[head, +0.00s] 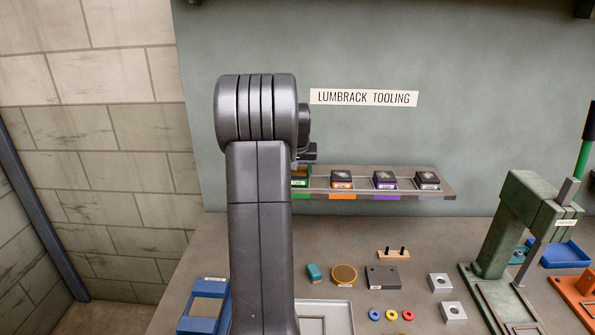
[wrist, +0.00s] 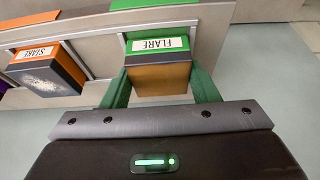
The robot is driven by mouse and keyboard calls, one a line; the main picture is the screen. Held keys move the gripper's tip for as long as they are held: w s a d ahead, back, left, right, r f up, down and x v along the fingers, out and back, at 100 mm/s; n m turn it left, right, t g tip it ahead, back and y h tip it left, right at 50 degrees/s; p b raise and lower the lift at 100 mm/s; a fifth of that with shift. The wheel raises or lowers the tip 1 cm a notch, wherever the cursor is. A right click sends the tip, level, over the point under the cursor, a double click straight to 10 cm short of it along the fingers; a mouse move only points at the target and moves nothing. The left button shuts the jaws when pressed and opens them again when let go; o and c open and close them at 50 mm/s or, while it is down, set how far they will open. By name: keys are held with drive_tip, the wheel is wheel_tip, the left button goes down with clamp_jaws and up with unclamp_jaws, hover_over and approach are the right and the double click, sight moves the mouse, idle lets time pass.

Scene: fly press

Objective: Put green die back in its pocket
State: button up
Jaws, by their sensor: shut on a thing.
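The green die (wrist: 158,76) has a green face labelled FLARE and a brown-gold body. In the wrist view it sits between the two green fingers of my gripper (wrist: 160,86), which is shut on it. The die is at the green-marked pocket at the end of the tool rack (wrist: 98,62), beside a divider. I cannot tell whether it rests fully on the pocket floor. In the head view the green die (head: 300,182) shows only partly at the rack's left end; my arm hides the rest and most of the gripper.
The orange STAKE die (head: 342,180), a purple-marked die (head: 384,180) and a grey-marked die (head: 427,181) fill the neighbouring pockets. Below, the bench holds small parts, a blue frame (head: 208,307) and the fly press (head: 520,225). The wall is close behind the rack.

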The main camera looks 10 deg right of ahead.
drive_tip(key=shift+f, duration=0.25)
idle(0.7)
idle(0.8)
drive_tip(key=o, duration=1.6)
drive_tip(key=shift+f, duration=0.1)
drive_tip(key=b+v, duration=0.2)
drive_tip(key=v, duration=1.2)
